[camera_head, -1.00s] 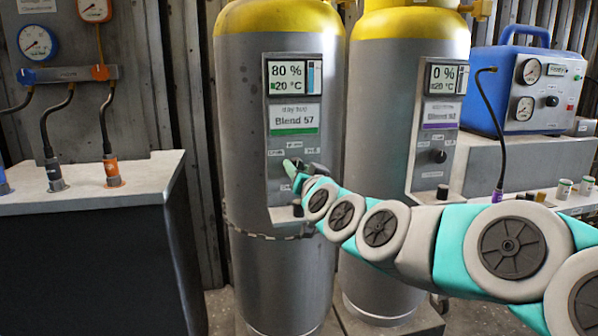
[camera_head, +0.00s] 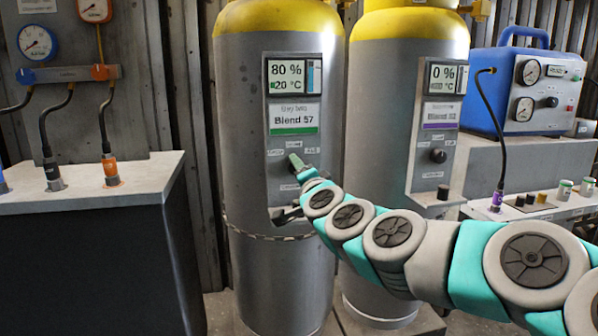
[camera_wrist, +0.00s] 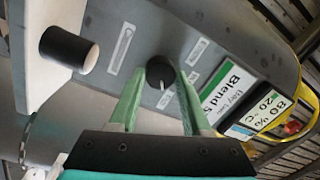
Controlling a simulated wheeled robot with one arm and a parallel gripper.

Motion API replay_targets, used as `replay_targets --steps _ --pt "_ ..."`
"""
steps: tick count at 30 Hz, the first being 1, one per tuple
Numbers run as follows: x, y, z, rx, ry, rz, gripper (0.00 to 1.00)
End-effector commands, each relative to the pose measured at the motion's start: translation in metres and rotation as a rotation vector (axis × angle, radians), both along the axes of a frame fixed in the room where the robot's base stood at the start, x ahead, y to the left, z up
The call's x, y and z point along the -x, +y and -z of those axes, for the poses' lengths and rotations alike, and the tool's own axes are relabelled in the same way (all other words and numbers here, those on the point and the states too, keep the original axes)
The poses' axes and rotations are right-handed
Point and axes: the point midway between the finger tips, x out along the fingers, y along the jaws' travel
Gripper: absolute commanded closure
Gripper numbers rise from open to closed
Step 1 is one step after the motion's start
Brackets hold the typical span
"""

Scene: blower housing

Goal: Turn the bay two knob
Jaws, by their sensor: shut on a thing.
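The bay two knob is a round black knob with a white pointer line, on the grey panel (camera_head: 277,157) of the left yellow-topped cylinder. In the wrist view the knob (camera_wrist: 160,72) sits between the two green fingers of my gripper (camera_wrist: 160,85), which is shut on it. In the head view my gripper (camera_head: 298,166) reaches the panel from the right and hides most of the knob. Above it a label reads Blend 57, and a display (camera_head: 292,77) shows 80 % and 20 °C. A second black knob with a pale end (camera_wrist: 68,50) stands out lower on the same panel.
A second cylinder (camera_head: 385,170) stands to the right with its own display at 0 % and a black knob (camera_head: 438,155). A grey-topped cabinet (camera_head: 125,185) is at left. A blue gauge unit (camera_head: 530,90) is at far right.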

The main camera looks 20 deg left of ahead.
Motion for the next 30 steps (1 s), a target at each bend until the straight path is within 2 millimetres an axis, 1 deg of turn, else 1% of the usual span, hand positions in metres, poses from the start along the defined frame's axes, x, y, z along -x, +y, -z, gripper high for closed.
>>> replay_targets --steps 9,22,23,30 --pt "0.0006 0.0011 0.0021 -0.066 0.044 -0.003 1.0" --pt "0.0004 0.0009 0.0021 -0.072 0.048 -0.002 1.0" --pt "0.0004 0.0009 0.0021 -0.072 0.048 -0.002 0.49" --pt "0.0002 0.0005 0.0013 -0.071 0.045 -0.001 0.22"
